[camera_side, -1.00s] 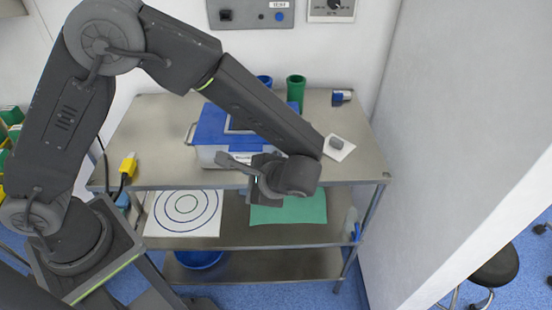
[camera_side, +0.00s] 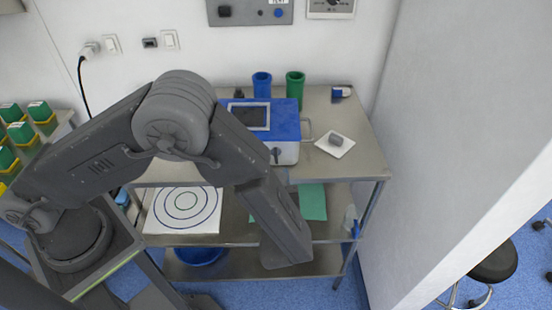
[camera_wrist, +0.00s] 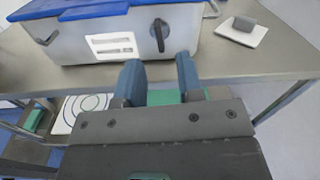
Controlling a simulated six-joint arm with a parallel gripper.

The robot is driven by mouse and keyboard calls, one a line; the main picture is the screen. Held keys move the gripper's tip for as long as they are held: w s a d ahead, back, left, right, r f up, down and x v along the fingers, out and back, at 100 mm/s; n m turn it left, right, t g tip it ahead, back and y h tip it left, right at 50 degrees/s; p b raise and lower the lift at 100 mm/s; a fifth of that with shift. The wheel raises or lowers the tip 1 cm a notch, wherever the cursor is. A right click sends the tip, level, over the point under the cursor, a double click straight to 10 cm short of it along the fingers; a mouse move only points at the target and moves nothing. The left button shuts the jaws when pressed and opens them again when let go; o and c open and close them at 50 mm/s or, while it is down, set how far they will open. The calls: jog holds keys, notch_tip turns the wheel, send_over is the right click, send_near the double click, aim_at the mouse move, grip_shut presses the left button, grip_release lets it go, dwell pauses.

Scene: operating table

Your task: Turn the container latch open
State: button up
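The container (camera_side: 288,152) is a white box with a blue lid on the table top. The latch lever stands roughly upright. The latch also shows in the side view (camera_side: 276,155). My gripper (camera_wrist: 159,74) has its two blue-grey fingers apart with nothing between them. They point toward the container front, below the latch in the picture and apart from it. My gripper is hidden in the side view.
A white tray with a grey piece (camera_side: 335,144) lies right of the container. A blue cup (camera_side: 262,84) and a green cup (camera_side: 295,88) stand behind it. A metal handle (camera_wrist: 211,8) juts from the container's right side. The table's front edge (camera_wrist: 270,75) lies below the container.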

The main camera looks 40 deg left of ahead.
aim_at(276, 160)
jog(key=x, duration=0.6)
grip_shut()
dwell(0.3)
